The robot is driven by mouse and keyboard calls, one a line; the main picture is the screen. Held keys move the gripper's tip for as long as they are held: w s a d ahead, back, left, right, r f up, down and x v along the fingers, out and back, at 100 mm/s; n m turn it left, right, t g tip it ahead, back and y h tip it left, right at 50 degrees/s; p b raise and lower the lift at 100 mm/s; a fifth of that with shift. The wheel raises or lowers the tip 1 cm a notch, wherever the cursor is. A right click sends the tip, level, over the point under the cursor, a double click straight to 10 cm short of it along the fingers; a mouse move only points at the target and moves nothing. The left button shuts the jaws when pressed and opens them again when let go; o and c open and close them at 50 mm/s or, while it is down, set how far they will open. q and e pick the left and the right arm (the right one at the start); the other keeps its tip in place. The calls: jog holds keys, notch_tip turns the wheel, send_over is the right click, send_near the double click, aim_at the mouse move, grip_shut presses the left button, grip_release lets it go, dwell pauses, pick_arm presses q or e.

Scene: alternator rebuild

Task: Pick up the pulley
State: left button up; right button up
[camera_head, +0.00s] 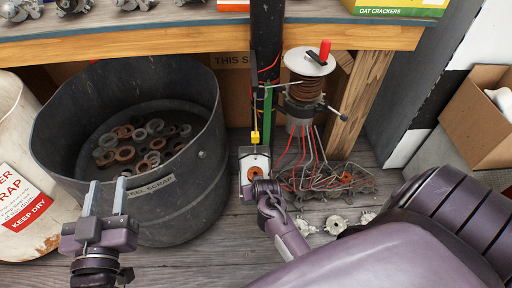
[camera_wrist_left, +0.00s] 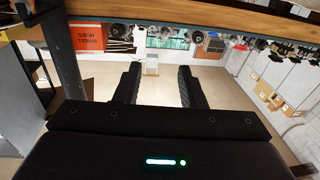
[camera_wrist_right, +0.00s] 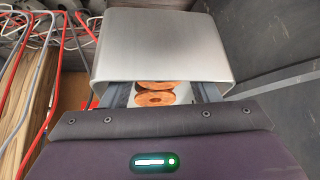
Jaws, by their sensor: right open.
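A copper-coloured ringed piece, which looks like the pulley (camera_head: 254,173), sits at the mouth of a grey metal scoop-like holder (camera_head: 246,163) on the floor, below the workbench. In the right wrist view the pulley (camera_wrist_right: 155,94) shows two stacked rounded edges between my right fingers, with the grey metal holder (camera_wrist_right: 160,45) just beyond. My right gripper (camera_head: 263,187) is open, its fingers on either side of the pulley; contact cannot be told. My left gripper (camera_head: 105,196) is open and empty in front of the scrap bin, and its wrist view shows nothing between the fingers.
A dark steel scrap bin (camera_head: 185,195) holding several rings stands at the left. A coil stand (camera_head: 308,90) with red wires rises right of the holder. Several pale toothed parts (camera_head: 336,224) lie on the floor. The workbench edge (camera_head: 130,45) overhangs behind. A cardboard box (camera_head: 475,125) stands right.

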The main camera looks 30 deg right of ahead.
jog(key=c, duration=0.8)
jog(key=shift+c, duration=0.2)
